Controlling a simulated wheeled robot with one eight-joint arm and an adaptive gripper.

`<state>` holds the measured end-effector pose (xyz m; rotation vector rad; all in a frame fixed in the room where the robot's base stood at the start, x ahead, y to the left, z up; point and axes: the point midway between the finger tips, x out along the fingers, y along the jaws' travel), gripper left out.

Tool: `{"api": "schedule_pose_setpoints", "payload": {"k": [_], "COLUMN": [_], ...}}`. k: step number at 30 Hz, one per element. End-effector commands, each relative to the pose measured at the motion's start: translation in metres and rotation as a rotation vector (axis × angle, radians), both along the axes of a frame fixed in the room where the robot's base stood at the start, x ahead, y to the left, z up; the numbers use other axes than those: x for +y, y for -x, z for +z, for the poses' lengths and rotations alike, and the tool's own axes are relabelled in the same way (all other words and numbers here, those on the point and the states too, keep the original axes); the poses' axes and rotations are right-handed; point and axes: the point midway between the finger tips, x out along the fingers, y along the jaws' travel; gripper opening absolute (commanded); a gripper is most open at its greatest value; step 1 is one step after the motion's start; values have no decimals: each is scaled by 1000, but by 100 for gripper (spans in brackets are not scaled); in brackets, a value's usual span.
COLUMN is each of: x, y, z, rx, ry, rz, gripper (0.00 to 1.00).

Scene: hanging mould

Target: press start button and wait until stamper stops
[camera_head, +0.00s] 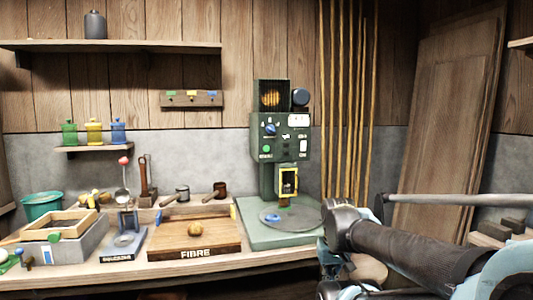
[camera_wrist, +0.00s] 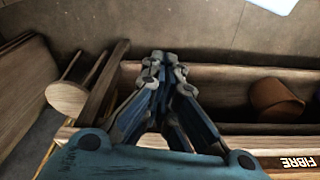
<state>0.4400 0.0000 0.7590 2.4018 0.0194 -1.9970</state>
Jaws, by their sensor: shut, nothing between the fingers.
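The green stamper machine (camera_head: 281,133) stands upright at the back right end of the bench. Its front panel carries a green round button (camera_head: 266,149), a blue knob (camera_head: 270,129) and a white switch (camera_head: 303,148). The stamping head with a yellow frame (camera_head: 288,181) hangs below the panel, above a round plate (camera_head: 290,216) with a blue piece (camera_head: 272,218) on it. My gripper (camera_wrist: 160,60) is shut and empty in the wrist view, well away from the panel. In the head view my arm fills the lower right, and the fingertips are hard to make out.
A wooden board marked FIBRE (camera_head: 195,238) lies on the bench left of the machine. A squeezer (camera_head: 124,243), a grey box (camera_head: 65,245) and a teal bucket (camera_head: 42,205) stand further left. Tall planks (camera_head: 440,140) lean at the right. Space before the panel is clear.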

Motion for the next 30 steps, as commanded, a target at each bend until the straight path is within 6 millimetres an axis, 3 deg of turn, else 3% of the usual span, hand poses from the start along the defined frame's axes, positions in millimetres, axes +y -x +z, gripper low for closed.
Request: {"api": "schedule_pose_setpoints", "payload": {"k": [21,23,26,30], "x": [0,0,-2,-8], "y": [0,7,-1,-25], "z": [0,6,14,37], "rx": [0,-13,-22,-47], "ry": [0,5,23,83], "rz": [1,5,27,93], "gripper": [0,0,0,0]}}
